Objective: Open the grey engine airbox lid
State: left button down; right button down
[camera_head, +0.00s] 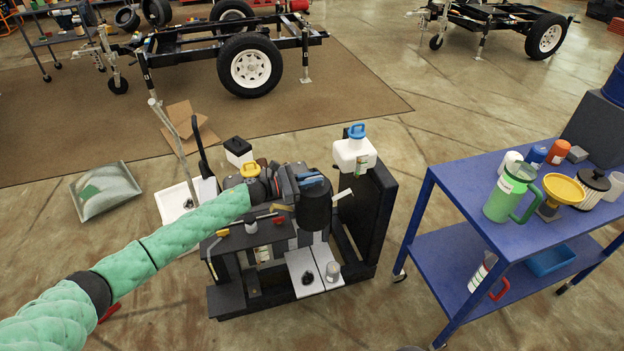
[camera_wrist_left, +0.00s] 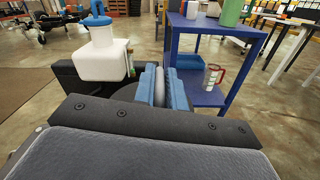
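My left arm, in a green sleeve, reaches in from the left in the head view. Its gripper (camera_head: 303,180) is over the top of the engine, beside a black cylinder (camera_head: 314,212). In the left wrist view the two blue fingers (camera_wrist_left: 161,88) stand close together. A narrow grey piece (camera_wrist_left: 159,90) fills the gap between them; it looks like part of the airbox lid. The rest of the lid and the airbox are largely hidden by my gripper. Whether the lid is raised cannot be told. My right gripper is not in view.
A white reservoir with a blue cap (camera_head: 355,155) stands on the engine's right, close beyond the gripper. A blue cart (camera_head: 450,185) with cups and bottles stands at the right. A yellow cap (camera_head: 250,170) is near my wrist. Open floor lies in front of the engine stand.

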pick_arm(q)
jog(key=shift+w+r, duration=0.1)
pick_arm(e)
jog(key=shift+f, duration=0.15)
